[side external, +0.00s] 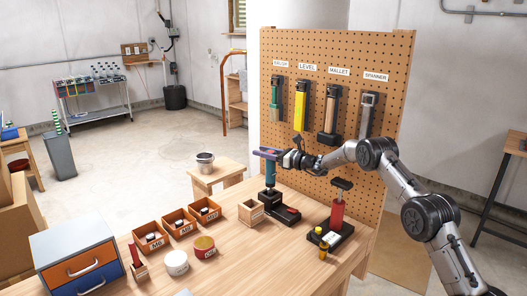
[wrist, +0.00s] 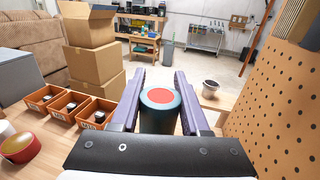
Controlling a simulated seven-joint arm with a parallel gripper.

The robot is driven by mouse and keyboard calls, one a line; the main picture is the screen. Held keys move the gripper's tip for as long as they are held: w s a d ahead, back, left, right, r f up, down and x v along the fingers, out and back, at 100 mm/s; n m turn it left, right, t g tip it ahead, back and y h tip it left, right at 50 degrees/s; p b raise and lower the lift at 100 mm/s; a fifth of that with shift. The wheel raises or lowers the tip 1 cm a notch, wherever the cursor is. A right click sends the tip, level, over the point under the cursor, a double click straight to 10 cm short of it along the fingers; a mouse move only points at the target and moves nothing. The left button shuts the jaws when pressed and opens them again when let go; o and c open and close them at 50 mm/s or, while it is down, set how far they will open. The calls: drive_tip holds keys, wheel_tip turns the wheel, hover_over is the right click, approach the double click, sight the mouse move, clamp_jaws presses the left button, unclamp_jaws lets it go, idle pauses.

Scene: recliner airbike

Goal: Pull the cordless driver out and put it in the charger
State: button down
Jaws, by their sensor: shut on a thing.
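My gripper (side external: 270,153) is shut on the upper end of an upright teal tool, which looks like the cordless driver (side external: 269,174). In the wrist view the driver's round teal top with an orange-red cap (wrist: 160,97) sits between my two purple fingers (wrist: 159,100). A second black base (side external: 335,240) to the right carries a red upright body (side external: 337,212) with a black top. Which base is the charger is not clear.
A pegboard (side external: 325,60) with hung, labelled tools stands close behind. A small wooden box (side external: 251,212) and several orange bins (side external: 150,237) are to the left, with round tins (side external: 176,262).

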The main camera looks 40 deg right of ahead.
drive_tip(key=shift+f, duration=2.8)
drive_tip(key=shift+c, duration=2.2)
unclamp_jaws()
drive_tip(key=shift+o, duration=0.6)
wheel_tip(320, 180, up, 13)
drive_tip(key=s+a+r+n+g+y, duration=0.1)
drive_tip(key=a+r+n+y, duration=0.1)
drive_tip(key=a, duration=1.2)
drive_tip(key=s+a+r+n+g+y, duration=0.1)
drive_tip(key=a+y, duration=0.3)
drive_tip(key=a, duration=1.1)
drive_tip(key=shift+r+n+g, duration=0.35)
drive_tip(key=shift+n+g, duration=0.15)
drive_tip(key=shift+n, duration=0.2)
